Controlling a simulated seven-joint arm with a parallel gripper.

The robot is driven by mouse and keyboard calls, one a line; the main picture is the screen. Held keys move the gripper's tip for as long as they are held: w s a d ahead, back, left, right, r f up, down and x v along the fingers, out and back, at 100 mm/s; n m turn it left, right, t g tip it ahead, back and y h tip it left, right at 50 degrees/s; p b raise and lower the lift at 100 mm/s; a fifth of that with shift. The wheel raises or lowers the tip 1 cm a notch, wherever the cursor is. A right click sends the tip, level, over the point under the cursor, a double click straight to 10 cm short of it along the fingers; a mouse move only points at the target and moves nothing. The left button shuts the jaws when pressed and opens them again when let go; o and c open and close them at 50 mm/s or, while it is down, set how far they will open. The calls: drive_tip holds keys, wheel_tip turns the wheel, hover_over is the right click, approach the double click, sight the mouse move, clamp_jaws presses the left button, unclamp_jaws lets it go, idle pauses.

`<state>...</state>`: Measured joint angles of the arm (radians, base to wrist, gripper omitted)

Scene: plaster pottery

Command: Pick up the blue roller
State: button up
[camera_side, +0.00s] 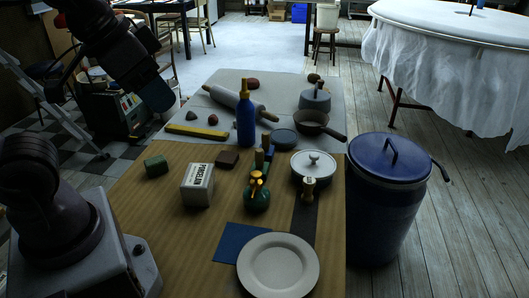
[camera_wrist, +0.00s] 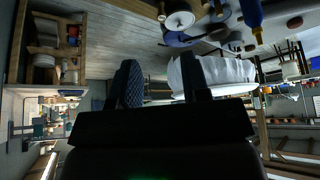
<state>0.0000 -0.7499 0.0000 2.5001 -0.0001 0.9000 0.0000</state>
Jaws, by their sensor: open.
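No blue roller shows for certain. A rolling pin (camera_side: 235,101) with a pale grey body and brownish handles lies slanted at the back of the table. A small upright blue piece (camera_side: 266,145) stands behind the green bottle, partly hidden; I cannot tell if it is a roller. My gripper (camera_wrist: 159,82) shows in the wrist view with its two dark fingers apart and nothing between them. It is away from the table items. In the side view my arm is at the upper left; the fingers cannot be made out there.
A blue bottle (camera_side: 246,125), a green bottle (camera_side: 257,198), a lidded white pot (camera_side: 313,167), a dark pan (camera_side: 311,122), a porcelain box (camera_side: 197,185) and a white plate (camera_side: 278,266) crowd the table. A blue bin (camera_side: 383,205) stands to the right.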

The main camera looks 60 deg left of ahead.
sight(266, 149)
drive_tip(key=shift+o, duration=1.1)
drive_tip(key=w+a+f+n+g+h, duration=0.1)
drive_tip(key=w+a+f+n+h, duration=0.2)
drive_tip(key=w+f+n+h, duration=0.35)
drive_tip(key=w+a+f+n+g+h, duration=0.1)
drive_tip(key=w+a+f+n+h, duration=0.2)
drive_tip(key=w+f+n, duration=0.5)
drive_tip(key=w+a+f+n+t, duration=0.2)
drive_tip(key=a+f+n+t, duration=0.2)
drive_tip(key=a+f+n, duration=0.1)
drive_tip(key=w+a+f+n+t+y, duration=0.1)
drive_tip(key=a+f+n+t, duration=0.3)
drive_tip(key=a+n, duration=0.2)
drive_tip(key=w+a+f+n+t+y, duration=0.1)
drive_tip(key=w+a+f+n+t, duration=0.1)
drive_tip(key=a+f+n+t, duration=0.3)
drive_tip(key=shift+w+a+f+n+y, duration=0.15)
drive_tip(key=shift+w+a+f+n, duration=0.1)
drive_tip(key=shift+a, duration=0.25)
drive_tip(key=shift+w+a+f+n+y, duration=0.1)
drive_tip(key=shift+a+n, duration=0.1)
drive_tip(key=shift+a, duration=0.25)
drive_tip(key=x, duration=1.2)
drive_tip(key=shift+w+f, duration=0.15)
drive_tip(key=shift+w, duration=0.25)
